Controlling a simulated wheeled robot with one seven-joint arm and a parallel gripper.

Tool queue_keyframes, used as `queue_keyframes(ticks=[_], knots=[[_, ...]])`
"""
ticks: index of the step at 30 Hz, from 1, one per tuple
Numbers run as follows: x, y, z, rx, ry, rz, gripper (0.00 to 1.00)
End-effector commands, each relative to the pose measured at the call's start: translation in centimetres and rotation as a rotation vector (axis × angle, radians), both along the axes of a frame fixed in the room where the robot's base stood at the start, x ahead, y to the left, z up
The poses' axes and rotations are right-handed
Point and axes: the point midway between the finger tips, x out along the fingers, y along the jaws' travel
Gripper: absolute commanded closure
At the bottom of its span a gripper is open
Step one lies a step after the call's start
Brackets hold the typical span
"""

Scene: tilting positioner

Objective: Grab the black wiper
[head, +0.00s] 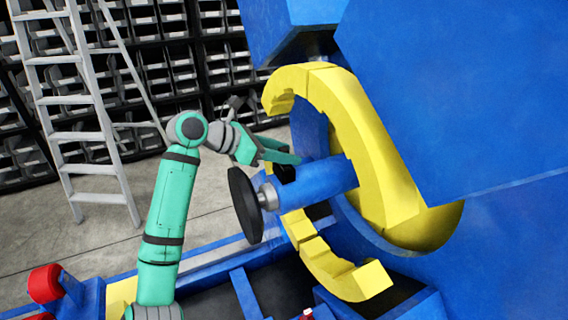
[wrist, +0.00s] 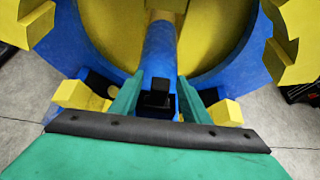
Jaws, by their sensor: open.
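A small black block, which I take for the black wiper (head: 284,174), sits at the side of the blue cylinder, close below my gripper's fingers (head: 284,157) in the head view. In the wrist view the black block (wrist: 157,100) lies between my two green fingers (wrist: 158,96), in front of the blue cylinder. The fingers are apart, with a gap on each side of the block. How far the block lies beyond the fingertips, I cannot tell.
The blue cylinder (head: 322,182) carries a large black disc (head: 244,205) at its near end. A yellow C-shaped ring (head: 365,140) curves around it on the blue positioner (head: 460,90). A ladder (head: 68,101) and bin shelves stand behind left. Grey floor is clear between.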

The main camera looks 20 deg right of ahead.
Motion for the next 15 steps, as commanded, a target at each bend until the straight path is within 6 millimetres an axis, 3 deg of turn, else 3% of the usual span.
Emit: queue_keyframes(ticks=[3,8,15], knots=[[0.00,0.02,0.01,0.000,0.000,0.000,0.60],[-0.01,0.03,0.01,0.001,0.000,0.000,0.98],[-0.01,0.05,0.03,0.000,0.000,0.000,1.00]])
